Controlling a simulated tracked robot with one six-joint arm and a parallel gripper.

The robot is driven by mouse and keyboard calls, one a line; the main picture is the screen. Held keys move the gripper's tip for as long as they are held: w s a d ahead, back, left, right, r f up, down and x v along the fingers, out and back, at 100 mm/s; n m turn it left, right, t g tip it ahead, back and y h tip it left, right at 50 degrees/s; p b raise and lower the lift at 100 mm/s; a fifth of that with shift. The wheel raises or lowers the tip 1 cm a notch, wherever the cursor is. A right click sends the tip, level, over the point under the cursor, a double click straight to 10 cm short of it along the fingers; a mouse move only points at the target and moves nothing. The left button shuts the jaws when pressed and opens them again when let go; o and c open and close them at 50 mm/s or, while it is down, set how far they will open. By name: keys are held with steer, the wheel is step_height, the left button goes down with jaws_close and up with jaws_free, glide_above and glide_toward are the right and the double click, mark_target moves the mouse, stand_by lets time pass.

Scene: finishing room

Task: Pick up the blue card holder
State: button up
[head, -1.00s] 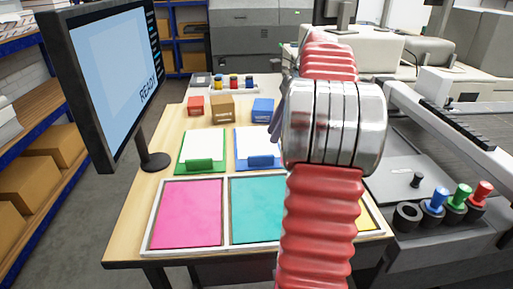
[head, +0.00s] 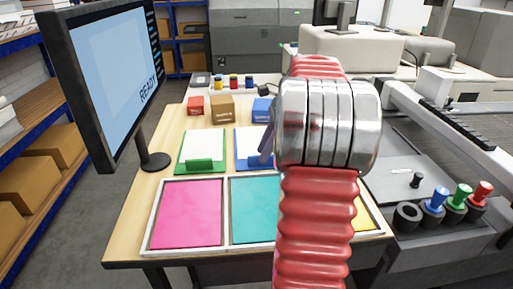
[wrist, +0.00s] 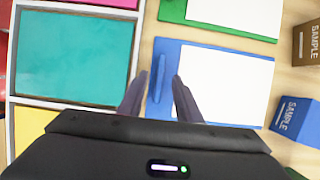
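The blue card holder looks like a flat blue board (head: 241,151) with a white card and a raised blue bar at its near edge. In the wrist view the blue board (wrist: 171,50) lies under my gripper, and the raised bar (wrist: 158,70) shows between the fingertips. My gripper (wrist: 159,84) is open, with one dark finger on each side of the bar and nothing held. In the head view my red arm and silver wrist rings hide part of the board and most of my gripper; a finger (head: 267,143) shows over it.
A matching green board (head: 188,164) lies to the left. Red (head: 195,105), brown (head: 222,107) and blue (head: 262,109) boxes stand behind. A white-framed tray (head: 225,220) of colour panels lies in front. A monitor (head: 115,75) stands at left.

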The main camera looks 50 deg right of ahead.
steer(key=shift+w+a+f, duration=0.15)
steer(key=shift+a+f, duration=0.05)
steer(key=shift+f, duration=0.45)
steer(key=shift+c, duration=0.5)
jaws_close()
stand_by(0.8)
